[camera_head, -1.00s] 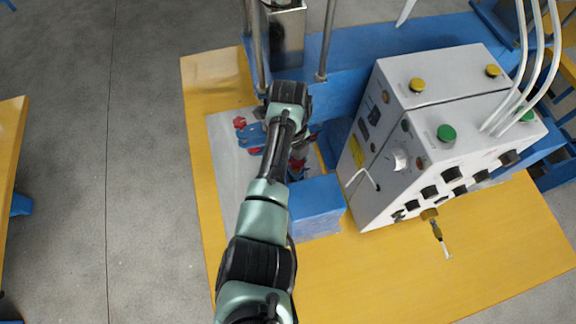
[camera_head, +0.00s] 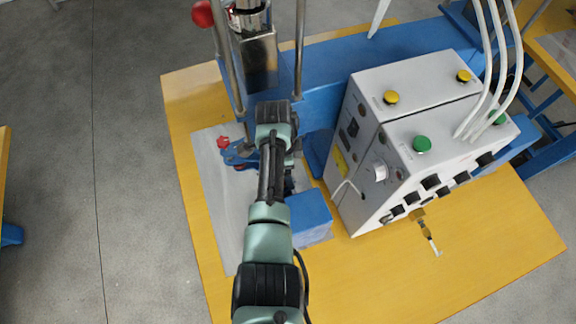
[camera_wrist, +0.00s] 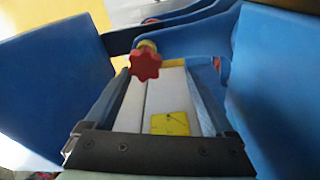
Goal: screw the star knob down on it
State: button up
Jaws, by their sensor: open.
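The red star knob (camera_wrist: 146,64) sits on a short yellow stem in the upper middle of the wrist view. It stands in front of the curved blue fixture (camera_wrist: 195,40). My gripper (camera_wrist: 157,75) is open, with the knob a little left of the middle between its sides. The jaws do not grip it, and I cannot tell how deep the knob sits. In the head view the blue fixture (camera_head: 240,156) lies left of my wrist, with a red knob (camera_head: 223,142) on it. My arm hides part of the fixture and my fingertips there.
A blue block (camera_head: 309,214) stands right of my arm. The grey control box (camera_head: 400,170) is farther right on the yellow table (camera_head: 470,235). Two metal posts (camera_head: 299,50) and a press head (camera_head: 258,58) rise behind my wrist. The grey plate (camera_head: 217,195) is mostly bare at left.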

jog(key=shift+s+a+n, duration=0.1)
jog(key=shift+s+n, duration=0.05)
jog(key=shift+n, duration=0.15)
